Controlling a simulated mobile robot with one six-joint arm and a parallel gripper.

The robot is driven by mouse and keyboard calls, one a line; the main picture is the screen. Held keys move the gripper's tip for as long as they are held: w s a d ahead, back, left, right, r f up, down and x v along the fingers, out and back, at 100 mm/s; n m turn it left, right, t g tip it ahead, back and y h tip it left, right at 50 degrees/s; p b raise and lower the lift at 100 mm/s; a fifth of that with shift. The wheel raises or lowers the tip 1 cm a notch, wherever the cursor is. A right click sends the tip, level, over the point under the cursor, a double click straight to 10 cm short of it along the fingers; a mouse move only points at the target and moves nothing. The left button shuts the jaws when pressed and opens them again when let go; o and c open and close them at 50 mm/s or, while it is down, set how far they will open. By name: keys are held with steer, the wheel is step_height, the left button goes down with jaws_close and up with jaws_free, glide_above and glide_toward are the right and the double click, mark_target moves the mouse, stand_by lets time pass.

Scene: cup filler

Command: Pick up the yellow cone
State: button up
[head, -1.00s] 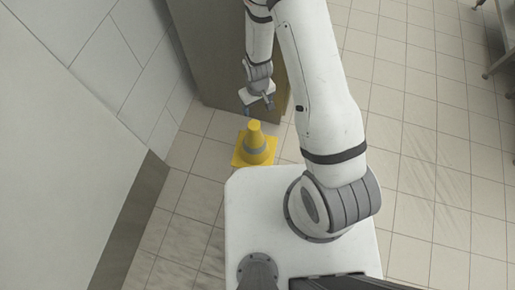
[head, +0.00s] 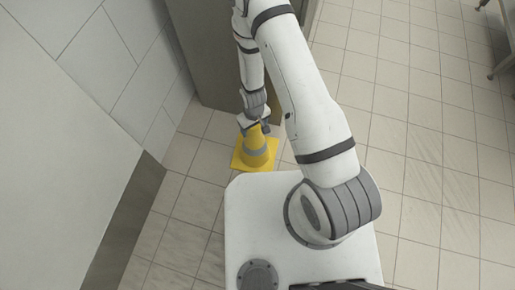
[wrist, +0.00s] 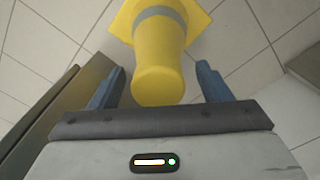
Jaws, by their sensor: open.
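The yellow cone (head: 257,155) stands upright on the tiled floor, just beyond the front of my base in the head view. It has a square yellow base and a grey band. My gripper (head: 255,128) is at the cone's top, coming down from above. In the wrist view the cone (wrist: 160,60) shows with its rounded top towards me, between the two blue fingers of my gripper (wrist: 158,88). The fingers are apart, with a gap on each side of the cone. In the head view the gripper partly hides the cone's top.
A grey-brown cabinet (head: 220,60) stands close behind the cone. A pale tiled wall (head: 110,65) runs along the left. The tiled floor (head: 430,150) on the right is clear. A metal frame (head: 503,60) stands at the far right edge.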

steer(key=shift+c, duration=0.3)
steer(key=shift+r, duration=0.1)
jaws_close()
stand_by(0.4)
